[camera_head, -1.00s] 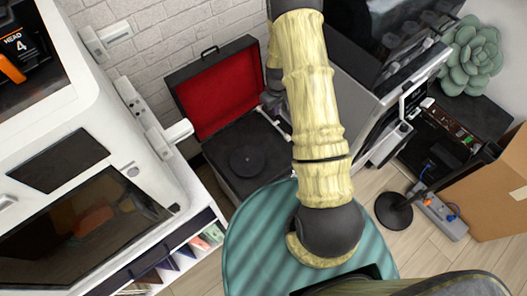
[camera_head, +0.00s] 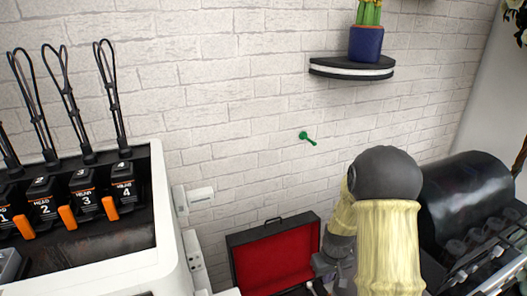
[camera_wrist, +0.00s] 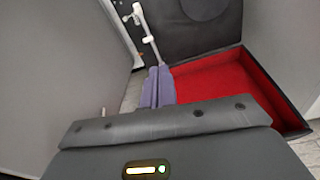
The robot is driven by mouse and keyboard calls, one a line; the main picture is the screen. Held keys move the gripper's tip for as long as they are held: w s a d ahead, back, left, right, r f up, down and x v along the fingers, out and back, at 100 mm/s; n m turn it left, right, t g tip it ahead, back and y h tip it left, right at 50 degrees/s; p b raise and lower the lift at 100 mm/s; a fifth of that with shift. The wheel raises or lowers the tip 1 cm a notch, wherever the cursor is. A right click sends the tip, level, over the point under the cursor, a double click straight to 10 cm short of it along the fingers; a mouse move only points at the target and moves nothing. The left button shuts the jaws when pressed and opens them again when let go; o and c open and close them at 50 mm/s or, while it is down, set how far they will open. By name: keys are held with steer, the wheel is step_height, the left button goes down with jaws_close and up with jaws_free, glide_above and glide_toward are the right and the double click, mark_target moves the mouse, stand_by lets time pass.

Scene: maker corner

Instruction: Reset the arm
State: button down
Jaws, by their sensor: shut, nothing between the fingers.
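My arm rises in the head view, pale yellow links with a dark round joint at the top. My gripper (camera_wrist: 159,72) shows in the wrist view with its two purple-grey fingers side by side, shut and empty. It points toward an open record player (camera_wrist: 188,42), whose tonearm (camera_wrist: 147,28) and part of whose platter (camera_wrist: 205,5) lie beyond the fingertips. The red-lined lid (camera_wrist: 255,100) is to the right of the fingers. In the head view the record player's red lid (camera_head: 275,258) stands left of my arm, and its deck is mostly cut off below.
A white machine (camera_head: 110,262) with several numbered heads stands at left. A small wall shelf (camera_head: 350,68) holds a blue pot (camera_head: 366,43) with a plant. A green wall hook (camera_head: 308,138) is near the middle. A black cylinder-shaped machine (camera_head: 468,195) stands close right of my arm.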

steer(key=s+a+r+m+t+p, duration=0.1)
steer(key=s+a+r+m+p, duration=0.1)
steer(key=s+r, duration=1.3)
step_height(320, 180, up, 4)
steer(key=shift+a+f+m+t+p, duration=0.15)
steer(key=shift+a+m+t+p, duration=0.2)
steer(key=shift+a+p, duration=0.65)
steer(key=shift+s+d, duration=0.1)
steer(key=shift+d, duration=0.05)
